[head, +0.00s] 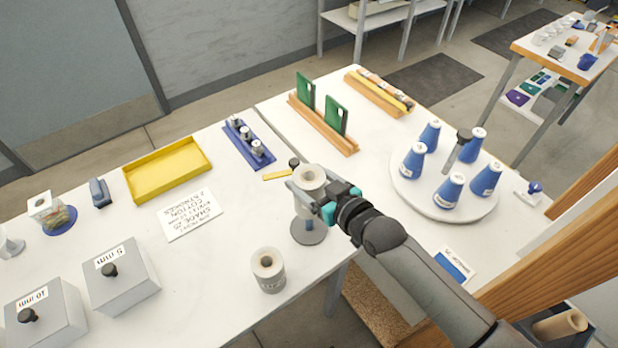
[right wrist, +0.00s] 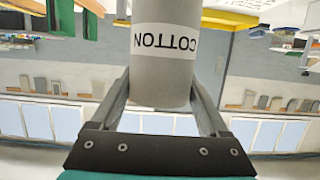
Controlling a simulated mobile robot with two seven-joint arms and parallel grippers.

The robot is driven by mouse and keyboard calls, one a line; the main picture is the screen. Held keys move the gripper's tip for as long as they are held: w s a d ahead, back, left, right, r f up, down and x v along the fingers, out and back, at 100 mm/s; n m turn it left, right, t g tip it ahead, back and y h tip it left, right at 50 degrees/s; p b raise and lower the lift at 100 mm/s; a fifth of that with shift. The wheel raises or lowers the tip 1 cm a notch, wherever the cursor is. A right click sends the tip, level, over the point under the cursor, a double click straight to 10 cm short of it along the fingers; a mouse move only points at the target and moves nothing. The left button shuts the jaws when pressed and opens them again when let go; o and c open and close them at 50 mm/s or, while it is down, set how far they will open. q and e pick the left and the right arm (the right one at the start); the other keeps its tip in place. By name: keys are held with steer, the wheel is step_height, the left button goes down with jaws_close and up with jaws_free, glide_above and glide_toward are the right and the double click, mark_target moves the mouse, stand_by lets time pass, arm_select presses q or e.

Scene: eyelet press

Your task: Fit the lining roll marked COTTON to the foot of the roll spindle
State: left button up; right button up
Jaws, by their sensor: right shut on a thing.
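The lining roll (head: 312,176) is a pale grey cylinder with an open hole in its top. In the right wrist view the roll (right wrist: 163,75) bears a white COTTON label, which reads upside down. My right gripper (head: 318,196) is shut on the roll from the side and holds it upright. My left gripper is not in view.
Another pale roll (head: 268,272) stands nearer on the table. A yellow tray (head: 166,170), a blue rack (head: 250,144) and a printed card (head: 190,216) lie to the left. To the right, a white turntable (head: 411,186) carries several blue cones. Two grey boxes stand front left.

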stand_by(0.3)
steer(key=shift+f+b, duration=3.8)
steer(key=shift+f, duration=1.1)
steer(key=o, duration=1.4)
steer(key=shift+r, duration=0.1)
steer(key=shift+r+p, duration=2.45)
steer(key=shift+p, duration=0.2)
steer(key=shift+f, duration=0.1)
